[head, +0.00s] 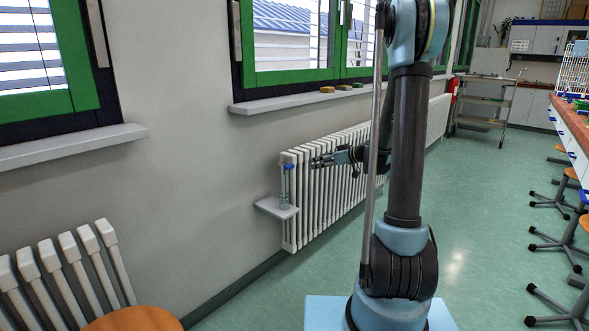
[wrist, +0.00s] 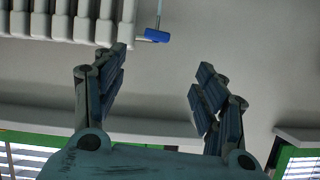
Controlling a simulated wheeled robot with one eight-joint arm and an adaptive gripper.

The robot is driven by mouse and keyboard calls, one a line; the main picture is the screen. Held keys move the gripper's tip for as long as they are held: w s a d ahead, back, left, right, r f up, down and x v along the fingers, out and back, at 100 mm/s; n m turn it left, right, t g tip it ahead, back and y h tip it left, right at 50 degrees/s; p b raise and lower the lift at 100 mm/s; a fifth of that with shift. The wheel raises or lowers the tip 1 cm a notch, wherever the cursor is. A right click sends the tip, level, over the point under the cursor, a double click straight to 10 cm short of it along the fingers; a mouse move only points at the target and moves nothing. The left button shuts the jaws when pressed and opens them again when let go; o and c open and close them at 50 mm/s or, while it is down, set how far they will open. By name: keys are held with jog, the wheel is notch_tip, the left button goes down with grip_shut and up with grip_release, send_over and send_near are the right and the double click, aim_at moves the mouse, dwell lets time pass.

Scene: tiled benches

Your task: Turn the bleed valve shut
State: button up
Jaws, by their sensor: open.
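The bleed valve shows as a small blue handle (head: 288,166) at the near end of the white radiator (head: 325,185) in the head view. A thin pale stem joins it. In the wrist view, which looks upside down, the blue handle (wrist: 157,36) lies just beyond the fingertips, closer to the left finger, with the radiator (wrist: 75,22) to the left. My gripper (head: 314,161) reaches toward the handle from the right in the head view. Its two fingers (wrist: 162,62) are spread apart with nothing between them. Whether a finger touches the handle cannot be told.
A small white shelf (head: 268,207) juts out below the valve, with a clear glass vessel (head: 284,202) on it. A window sill (head: 300,102) runs above the radiator. A wooden stool seat (head: 135,319) is at bottom left. Stools and a bench (head: 572,125) stand right; the green floor between is open.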

aim_at(291, 166)
jog(key=x, duration=1.7)
jog(key=shift+w+d, duration=0.2)
jog(key=shift+w, duration=0.15)
jog(key=shift+c, duration=0.2)
jog(key=shift+r, duration=0.1)
jog(key=c, duration=1)
